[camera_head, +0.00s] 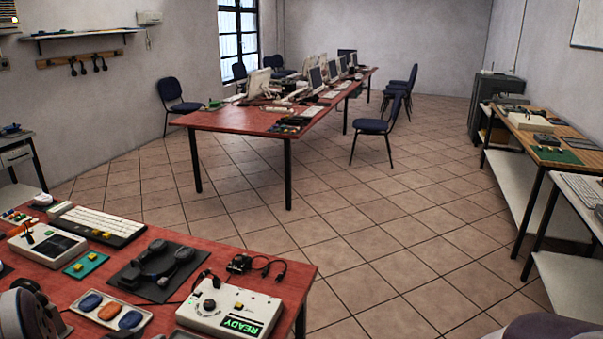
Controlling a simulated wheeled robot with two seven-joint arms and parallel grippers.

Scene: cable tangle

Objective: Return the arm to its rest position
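Neither gripper shows in the head view. A rounded grey and dark part at the lower left corner looks like a piece of my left arm, low over the near table's edge. A rounded dark part at the bottom right looks like a piece of my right arm, over the floor. A white device (228,306) with a lit green READY display stands at the near table's right front. A short black cable (265,266) lies behind it, by a small dark board (238,263). A black headset (160,263) lies on a dark mat (140,286).
The red near table (305,270) also holds a keyboard (98,224), a grey meter box (47,244) and a tray (88,318) with blue and orange pieces. Tiled floor is clear to its right. A long red table (235,121) and a right bench (545,135) stand beyond.

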